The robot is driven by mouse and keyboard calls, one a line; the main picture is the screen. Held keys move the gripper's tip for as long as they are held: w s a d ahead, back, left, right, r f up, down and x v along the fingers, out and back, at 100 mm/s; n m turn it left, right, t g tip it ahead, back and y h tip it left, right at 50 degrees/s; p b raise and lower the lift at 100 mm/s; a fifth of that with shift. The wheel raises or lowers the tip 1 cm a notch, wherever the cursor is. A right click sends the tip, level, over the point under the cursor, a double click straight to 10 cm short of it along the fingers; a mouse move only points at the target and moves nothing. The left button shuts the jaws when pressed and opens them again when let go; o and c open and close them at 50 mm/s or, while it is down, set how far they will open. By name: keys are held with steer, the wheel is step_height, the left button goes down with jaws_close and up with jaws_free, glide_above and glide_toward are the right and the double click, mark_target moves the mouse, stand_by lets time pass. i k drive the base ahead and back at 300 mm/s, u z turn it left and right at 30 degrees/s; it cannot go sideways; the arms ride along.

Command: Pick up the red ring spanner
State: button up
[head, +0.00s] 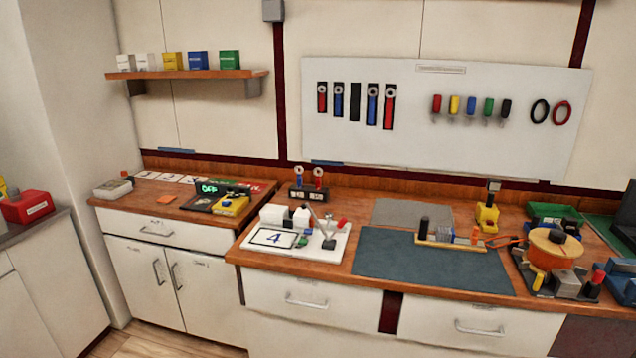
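Several ring spanners with light metal ring heads hang on the white wall board. A red ring spanner (322,98) is at the far left of the row, and another red ring spanner (388,108) is at its right end. Blue spanners (372,105) hang between them, along with one bare black outline (355,101). A third red spanner (319,179) stands upright in a small dark rack (309,193) at the back of the counter, beside a blue one (299,177). I cannot tell which red spanner the task means. My gripper does not show in this view.
A white tray (262,251) with a card marked 4 and a teal mat (428,268) lie on the counter. An orange-topped drum (555,246) and several tools crowd the right end. Coloured screwdriver-like tools (471,106) and rings hang on the board's right. A grey mat (411,213) is bare.

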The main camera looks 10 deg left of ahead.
mark_target(318, 181)
steer(key=k, duration=1.35)
steer(key=u, duration=0.45)
steer(key=i, duration=0.7)
steer(key=u, duration=0.95)
steer(key=i, duration=0.6)
steer(key=u, duration=0.7)
steer(key=i, duration=1.6)
steer(key=u, duration=0.05)
